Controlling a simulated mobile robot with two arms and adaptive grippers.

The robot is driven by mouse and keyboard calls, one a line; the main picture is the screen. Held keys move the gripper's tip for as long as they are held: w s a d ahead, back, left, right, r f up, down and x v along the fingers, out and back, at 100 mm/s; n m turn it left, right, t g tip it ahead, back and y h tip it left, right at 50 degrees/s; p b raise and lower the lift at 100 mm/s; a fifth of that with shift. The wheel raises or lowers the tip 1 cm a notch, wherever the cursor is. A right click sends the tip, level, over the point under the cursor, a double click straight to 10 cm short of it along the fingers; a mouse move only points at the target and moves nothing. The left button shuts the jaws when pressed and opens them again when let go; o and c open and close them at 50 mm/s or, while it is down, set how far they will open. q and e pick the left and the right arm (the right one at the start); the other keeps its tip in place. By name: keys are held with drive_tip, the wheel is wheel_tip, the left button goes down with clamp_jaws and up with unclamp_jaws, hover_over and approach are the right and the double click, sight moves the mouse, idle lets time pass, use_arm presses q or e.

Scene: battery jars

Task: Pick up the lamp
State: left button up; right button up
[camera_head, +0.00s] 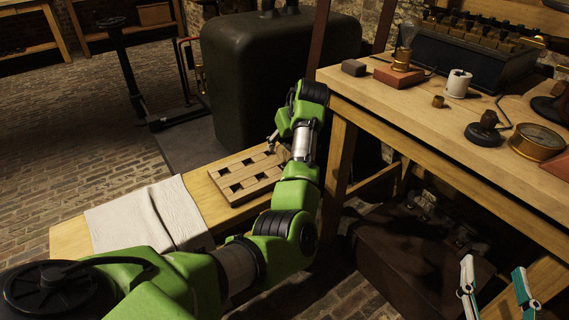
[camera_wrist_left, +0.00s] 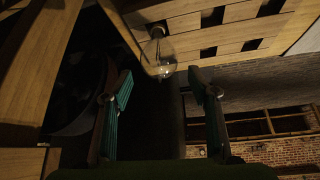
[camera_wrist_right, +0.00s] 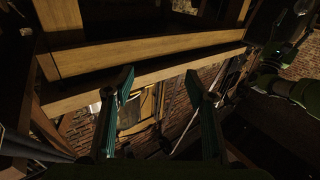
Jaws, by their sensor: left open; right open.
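A clear glass lamp bulb with a metal cap (camera_wrist_left: 158,53) shows in the left wrist view, at the edge of the slotted wooden board (camera_wrist_left: 190,25). I cannot tell whether it touches the board. My left gripper (camera_wrist_left: 162,88) is open, with the bulb beyond and between its fingertips. In the head view the left gripper (camera_head: 275,139) is partly hidden behind its arm, at the board (camera_head: 240,178). Another glass bulb (camera_head: 406,36) stands in a brass holder on a reddish base on the workbench. My right gripper (camera_head: 494,280) is open and empty, low at the right.
The workbench (camera_head: 440,120) carries a dark block (camera_head: 354,68), a white jar (camera_head: 458,84) and a brass gauge (camera_head: 537,142). A white cloth (camera_head: 150,215) lies on the low bench. A large dark tank (camera_head: 280,60) stands behind. A brown chest (camera_head: 415,260) sits under the workbench.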

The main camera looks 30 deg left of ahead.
use_arm(q)
drive_tip(key=shift+x, duration=0.75)
use_arm(e)
drive_tip(key=shift+s+a+r+t+y, duration=0.15)
drive_tip(key=shift+r+t+y, duration=0.15)
drive_tip(key=shift+r+t, duration=0.95)
drive_tip(key=shift+r+g, duration=0.3)
drive_tip(key=shift+g, duration=0.05)
use_arm(q)
drive_tip(key=c, duration=1.2)
drive_tip(key=shift+r, duration=0.1)
